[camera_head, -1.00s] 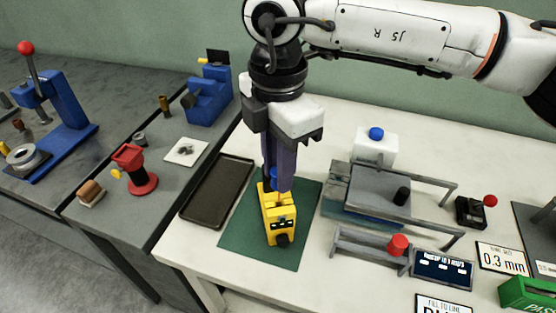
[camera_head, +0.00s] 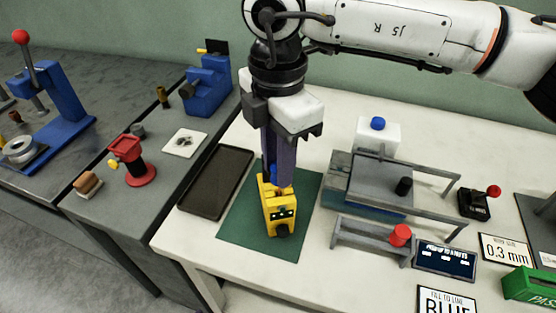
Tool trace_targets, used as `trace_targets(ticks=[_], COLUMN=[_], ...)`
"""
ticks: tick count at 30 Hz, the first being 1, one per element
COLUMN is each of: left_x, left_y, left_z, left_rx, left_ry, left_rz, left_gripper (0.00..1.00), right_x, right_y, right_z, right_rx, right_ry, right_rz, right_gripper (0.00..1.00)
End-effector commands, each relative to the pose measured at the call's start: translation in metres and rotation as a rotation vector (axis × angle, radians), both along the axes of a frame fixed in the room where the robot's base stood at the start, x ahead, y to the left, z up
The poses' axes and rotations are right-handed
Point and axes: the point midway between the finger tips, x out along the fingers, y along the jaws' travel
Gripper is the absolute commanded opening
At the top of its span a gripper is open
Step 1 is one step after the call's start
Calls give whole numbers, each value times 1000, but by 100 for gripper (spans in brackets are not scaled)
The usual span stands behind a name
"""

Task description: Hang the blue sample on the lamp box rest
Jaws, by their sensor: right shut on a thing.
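My right gripper (camera_head: 279,182) points down over the green mat (camera_head: 240,226), its purple fingers shut on a small blue piece (camera_head: 271,174). That piece shows only as a sliver beside the fingers, so its shape is mostly hidden. I take it to be the blue sample. Directly below is a yellow block-like device (camera_head: 279,208) with a dark knob at its front, standing on the mat. The fingers reach its top; I cannot tell whether the blue piece is in it or just above it. I cannot tell for sure which fixture is the lamp box rest. My left gripper is not in view.
A dark tray (camera_head: 210,207) lies left of the mat. A grey bench (camera_head: 90,205) holds several tools.

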Motion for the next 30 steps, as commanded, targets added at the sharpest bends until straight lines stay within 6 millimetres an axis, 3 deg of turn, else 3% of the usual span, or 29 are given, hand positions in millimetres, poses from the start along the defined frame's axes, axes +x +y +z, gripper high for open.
trace_targets(ticks=[26,27,30], left_x=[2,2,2], left_y=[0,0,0], left_z=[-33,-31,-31], left_rx=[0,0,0], left_ry=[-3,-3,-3], left_rz=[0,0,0], left_gripper=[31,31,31], right_x=[0,0,0], right_y=[0,0,0], right_z=[-36,-35,-35], right_rx=[0,1,0], right_ry=[0,-1,0], right_rz=[0,0,0], right_gripper=[1,25,42])
